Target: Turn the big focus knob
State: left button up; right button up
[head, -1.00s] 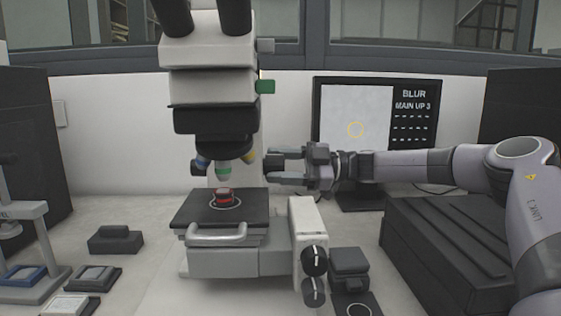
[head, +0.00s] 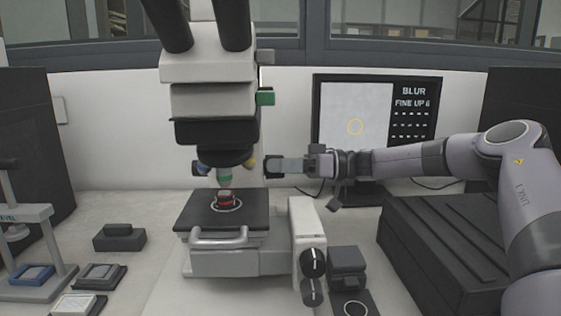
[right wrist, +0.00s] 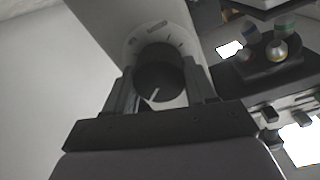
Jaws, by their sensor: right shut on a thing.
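The big focus knob (right wrist: 160,72) is a dark round knob with a white mark, on the pale side of the microscope (head: 210,68). My right gripper (head: 279,166) reaches it from the right, behind the stage. In the right wrist view its two fingers (right wrist: 163,84) stand on either side of the knob, shut on it. In the head view one finger hides most of the knob. The monitor (head: 355,100) reads "BLUR" and "FINE UP 6" beside a yellow ring on a pale field. My left gripper is not in view.
A ribbed dark box (head: 430,240) lies below my right arm. Small dark blocks (head: 119,238) lie at left.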

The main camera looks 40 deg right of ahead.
jog(key=shift+m+p, duration=0.55)
jog(key=shift+m, duration=1.55)
jog(key=shift+d, duration=0.1)
jog(key=o, duration=1)
jog(key=shift+p+v, duration=0.3)
jog(key=shift+v, duration=3.25)
jog(key=shift+r, duration=0.15)
